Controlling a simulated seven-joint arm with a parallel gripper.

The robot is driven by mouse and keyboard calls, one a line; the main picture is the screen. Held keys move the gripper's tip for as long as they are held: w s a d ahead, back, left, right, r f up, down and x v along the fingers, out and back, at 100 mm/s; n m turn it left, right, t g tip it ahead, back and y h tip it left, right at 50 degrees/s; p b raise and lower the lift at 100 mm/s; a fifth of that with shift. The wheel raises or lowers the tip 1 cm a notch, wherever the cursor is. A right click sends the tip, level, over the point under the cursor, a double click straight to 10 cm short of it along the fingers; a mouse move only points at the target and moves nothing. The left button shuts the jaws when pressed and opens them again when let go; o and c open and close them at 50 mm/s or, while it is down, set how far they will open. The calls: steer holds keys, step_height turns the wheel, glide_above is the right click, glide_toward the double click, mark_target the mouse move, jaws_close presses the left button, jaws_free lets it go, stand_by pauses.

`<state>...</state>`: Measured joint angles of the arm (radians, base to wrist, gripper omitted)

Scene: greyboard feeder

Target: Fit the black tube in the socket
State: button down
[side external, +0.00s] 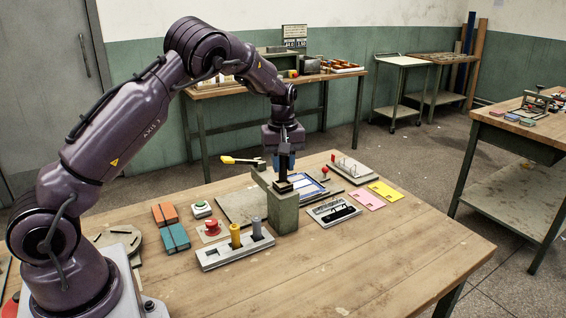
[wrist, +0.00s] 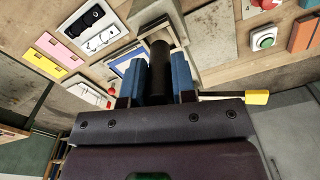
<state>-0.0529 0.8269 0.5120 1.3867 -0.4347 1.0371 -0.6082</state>
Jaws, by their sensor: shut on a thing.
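The black tube (wrist: 160,66) stands between the two blue fingers of my gripper (wrist: 157,84) in the wrist view. My gripper (side external: 283,160) is shut on it, and the tube (side external: 284,167) points down in the side view. In the wrist view the block's pale top (wrist: 155,12) lies just beyond the tube's end. I cannot tell whether the tube's lower end touches or enters the socket.
A red button (side external: 211,226), green button (side external: 201,208), coloured blocks (side external: 174,238), a black-inlaid plate (side external: 334,212) and cards (side external: 367,199) lie around. The table's front right (side external: 400,260) is clear.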

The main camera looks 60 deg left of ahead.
steer(key=shift+f, duration=0.75)
stand_by(1.2)
steer(key=c, duration=0.8)
jaws_free()
steer(key=shift+c, duration=0.2)
step_height(320, 180, up, 13)
